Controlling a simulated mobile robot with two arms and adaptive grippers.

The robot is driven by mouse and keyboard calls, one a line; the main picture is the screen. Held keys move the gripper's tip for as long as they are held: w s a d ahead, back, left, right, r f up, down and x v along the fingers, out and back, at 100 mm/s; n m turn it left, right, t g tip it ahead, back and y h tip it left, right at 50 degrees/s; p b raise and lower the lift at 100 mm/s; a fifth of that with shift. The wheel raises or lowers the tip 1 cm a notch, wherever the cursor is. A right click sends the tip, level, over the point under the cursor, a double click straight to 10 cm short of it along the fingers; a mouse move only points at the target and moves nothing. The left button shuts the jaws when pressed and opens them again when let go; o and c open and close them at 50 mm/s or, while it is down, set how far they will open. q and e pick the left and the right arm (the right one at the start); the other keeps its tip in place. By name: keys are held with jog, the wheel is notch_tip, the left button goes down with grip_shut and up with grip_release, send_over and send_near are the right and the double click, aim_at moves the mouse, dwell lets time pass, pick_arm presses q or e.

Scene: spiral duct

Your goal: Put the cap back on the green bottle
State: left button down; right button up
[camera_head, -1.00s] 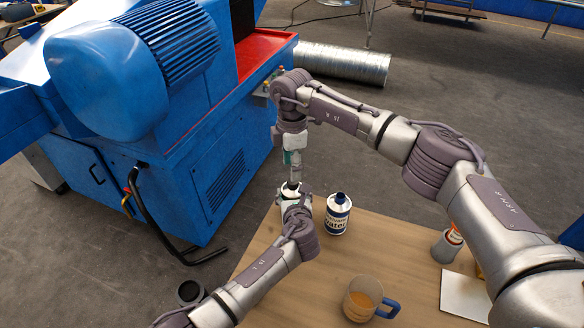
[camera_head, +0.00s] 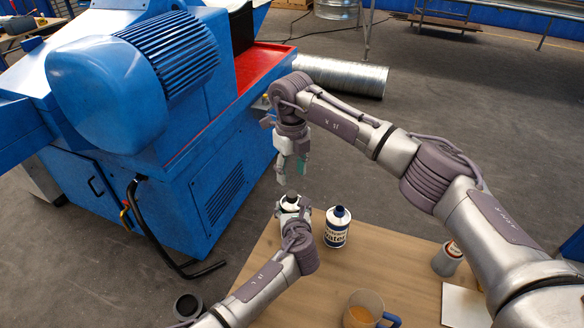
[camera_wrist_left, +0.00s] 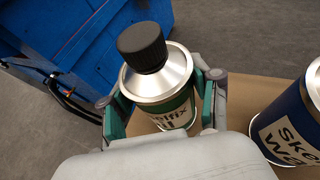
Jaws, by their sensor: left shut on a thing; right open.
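The green bottle (camera_wrist_left: 170,108) has a silver shoulder and a pale label, and it stands at the table's far left corner in the head view (camera_head: 288,206). The black cap (camera_wrist_left: 142,47) sits on top of its neck, looking about in line with the bottle; it also shows in the head view (camera_head: 292,196). How tightly it is screwed on cannot be told. My left gripper (camera_wrist_left: 163,105) is shut around the bottle's body, one finger on each side. My right gripper (camera_head: 292,170) is open and empty, pointing down just above the cap and apart from it.
A dark blue bottle (camera_head: 337,228) stands close to the right of the green one. An orange-filled mug (camera_head: 362,308), a can (camera_head: 448,259) and a white sheet (camera_head: 468,302) lie nearer and right. A blue machine (camera_head: 215,165) stands left beyond the table (camera_head: 400,250).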

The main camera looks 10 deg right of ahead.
aim_at(292, 194)
jog(key=n, duration=0.6)
jog(key=shift+r, duration=0.4)
jog(key=shift+f, duration=4.05)
grip_shut()
jog(key=shift+d, duration=0.1)
jog(key=shift+o, duration=0.8)
grip_release()
